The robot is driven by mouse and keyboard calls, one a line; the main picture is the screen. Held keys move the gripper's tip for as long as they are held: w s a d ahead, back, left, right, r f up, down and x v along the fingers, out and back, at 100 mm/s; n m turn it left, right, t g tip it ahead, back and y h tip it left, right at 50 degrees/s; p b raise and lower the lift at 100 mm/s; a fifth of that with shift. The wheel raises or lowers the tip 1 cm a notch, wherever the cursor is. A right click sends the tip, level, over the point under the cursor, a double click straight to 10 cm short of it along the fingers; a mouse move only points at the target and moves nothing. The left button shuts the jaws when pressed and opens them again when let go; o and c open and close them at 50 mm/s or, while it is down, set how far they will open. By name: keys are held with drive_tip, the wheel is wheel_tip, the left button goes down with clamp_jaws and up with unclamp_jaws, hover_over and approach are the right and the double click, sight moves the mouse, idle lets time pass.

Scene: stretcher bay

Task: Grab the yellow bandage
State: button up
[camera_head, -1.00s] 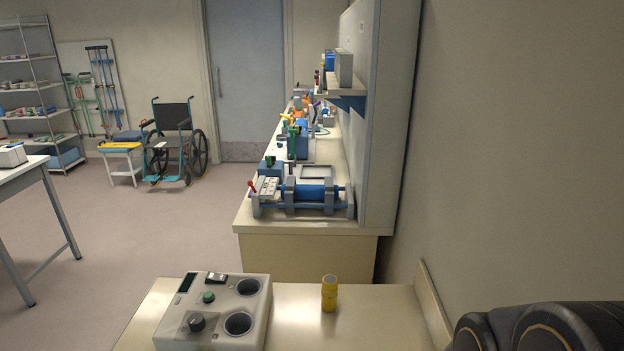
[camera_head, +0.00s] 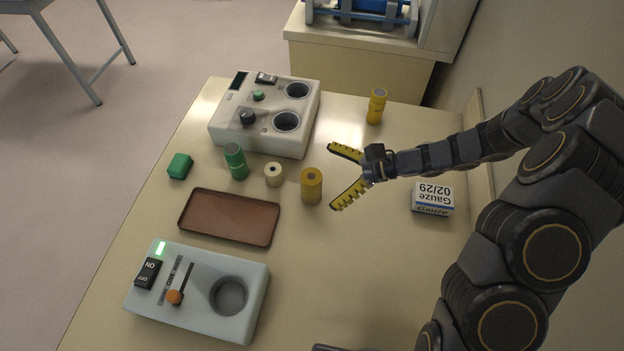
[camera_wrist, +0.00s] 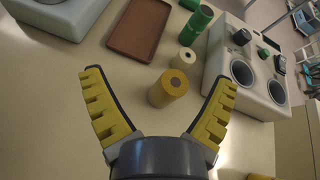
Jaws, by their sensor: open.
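A yellow bandage roll (camera_head: 311,187) stands upright on the table, right of a small cream roll (camera_head: 273,174). In the wrist view the yellow roll (camera_wrist: 169,88) lies ahead between my spread fingers, beyond the palm and apart from both fingers. My gripper (camera_head: 339,178) is open and empty, just right of this roll, its yellow toothed fingers pointing left toward it. A second, taller yellow item (camera_head: 376,106) stands at the back of the table, above my gripper in the head view.
A green cylinder (camera_head: 236,162), a green block (camera_head: 180,166) and a brown tray (camera_head: 190,222) are to the left. A white device with two wells (camera_head: 225,133) stands behind; a grey switch box (camera_head: 205,322) is in front. A gauze box (camera_head: 433,199) sits at right.

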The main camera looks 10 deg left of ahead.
sight(312, 186)
drive_tip(key=w+f+m+t, duration=0.1)
drive_tip(key=f, duration=0.1)
drive_tip(key=w+d+f+m+t, duration=0.1)
drive_tip(key=f+m, duration=0.1)
drive_tip(key=f, duration=0.1)
drive_tip(key=d+f+m, duration=0.1)
drive_tip(key=f+m, duration=0.1)
drive_tip(key=f, duration=0.1)
drive_tip(key=shift+w+d+f+t+y, duration=0.2)
drive_tip(key=shift+w+t+y, duration=0.1)
drive_tip(key=shift+w+t, duration=0.1)
drive_tip(key=shift+a+f, duration=0.1)
drive_tip(key=shift+f, duration=0.15)
drive_tip(key=x, duration=0.7)
drive_tip(key=shift+w+a, duration=0.25)
drive_tip(key=c, duration=1.2)
